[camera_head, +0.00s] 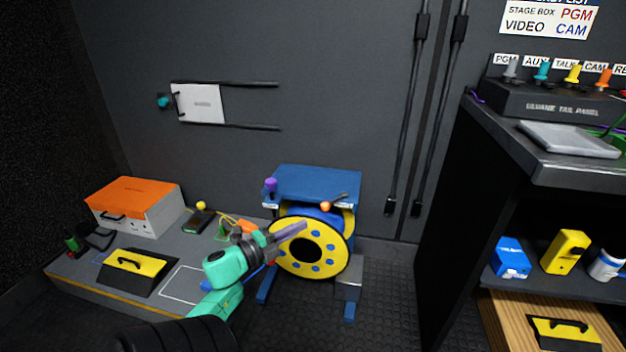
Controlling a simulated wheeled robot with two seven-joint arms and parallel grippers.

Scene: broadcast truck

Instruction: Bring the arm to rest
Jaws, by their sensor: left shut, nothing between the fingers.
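My left arm comes in from the lower left, with teal links and a dark wrist. Its gripper (300,228) is shut and empty, its grey fingers pointing right and slightly up. In the picture the fingers overlap the upper left part of a yellow cable reel (337,259) with a dark hub; I cannot tell whether they touch it. The gripper hides part of the reel's rim. My right gripper is not in view.
The reel sits in a blue stand (318,182) on the dark floor. A low grey platform (75,279) at left carries an orange-topped box (150,210) and a yellow-black case (138,263). A dark desk (580,165) with a shelf stands at right. Floor between stand and desk is clear.

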